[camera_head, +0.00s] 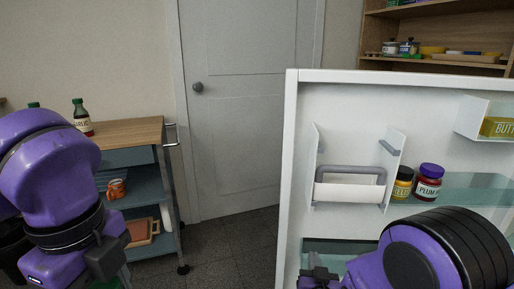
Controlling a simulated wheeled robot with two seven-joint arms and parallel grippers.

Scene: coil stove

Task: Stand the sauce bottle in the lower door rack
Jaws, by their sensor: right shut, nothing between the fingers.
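A dark bottle with a green cap and a pale label (82,118) stands upright on top of the cart at left. A second green cap (33,105) shows behind my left arm. I cannot tell which is the sauce bottle. The white fridge door (292,180) stands open, with a lower glassy rack (345,247) near the bottom of the picture, partly hidden by my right arm. My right gripper (318,276) is shut and empty, low in front of the door. My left gripper (108,262) is at lower left; its fingers are not clear, and a green patch shows beside it.
The door's middle rack holds a yellow jar (403,182) and a plum jar (428,182). A white holder (350,185) and a butter compartment (490,122) are on the door. The cart (130,132) has a can (116,189) on a shelf. Floor between cart and door is clear.

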